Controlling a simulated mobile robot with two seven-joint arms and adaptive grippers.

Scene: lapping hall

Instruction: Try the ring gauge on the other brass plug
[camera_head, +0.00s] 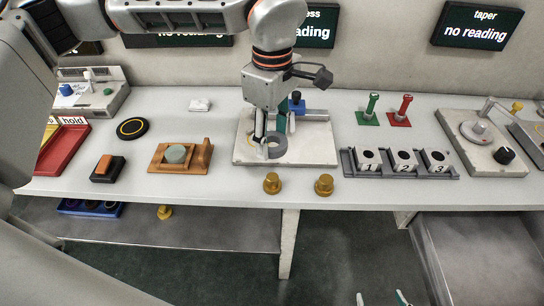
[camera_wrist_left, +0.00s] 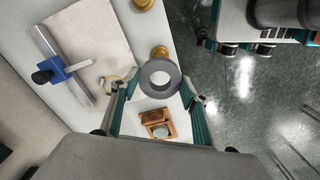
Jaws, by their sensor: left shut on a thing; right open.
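My left gripper (camera_head: 268,140) is shut on the grey ring gauge (camera_head: 273,147), over the front left of a pale plate (camera_head: 312,150). In the left wrist view the ring (camera_wrist_left: 147,80) sits between the fingertips (camera_wrist_left: 160,88), its hole empty. One brass plug (camera_head: 272,183) stands upright at the bench's front edge, just in front of the ring; it shows partly behind the ring in the wrist view (camera_wrist_left: 158,51). The other brass plug (camera_head: 324,186) stands to its right (camera_wrist_left: 143,4). My right gripper (camera_head: 382,299) is low at the bottom edge, open, only fingertips showing.
A wooden block with a grey-green disc (camera_head: 160,163) is left. A grey rack numbered 1 to 3 (camera_head: 400,172) stands right, with green (camera_head: 371,108) and red (camera_head: 405,108) handled pieces behind. Another brass piece (camera_head: 165,212) lies on the lower shelf. Screens hang behind.

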